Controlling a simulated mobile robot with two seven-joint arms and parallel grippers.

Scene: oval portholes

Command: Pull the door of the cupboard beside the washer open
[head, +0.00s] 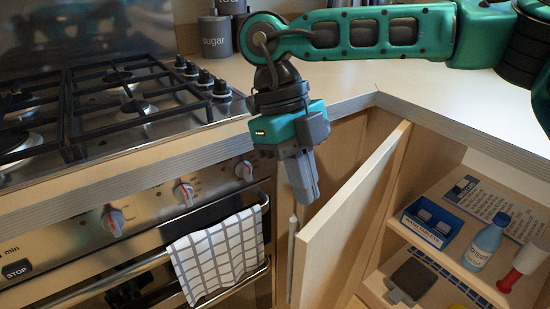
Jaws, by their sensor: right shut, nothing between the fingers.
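The cupboard door (355,213) is a pale wooden panel that stands open, swung out toward me. Its vertical bar handle (291,259) shows on its left side. The cupboard interior (425,255) is exposed to the right of the door. My right gripper (307,195) is shut and empty, pointing down at the left of the door's upper part, above the handle. I cannot tell whether it touches the door. My left gripper is out of view. No washer is recognisable here.
An oven (125,245) with knobs and a checked towel (218,255) stands to the left, under a gas hob (120,105). The shelves hold a blue box (432,225), a bottle (486,242) and a red-and-white item (522,266). The counter (400,95) runs above.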

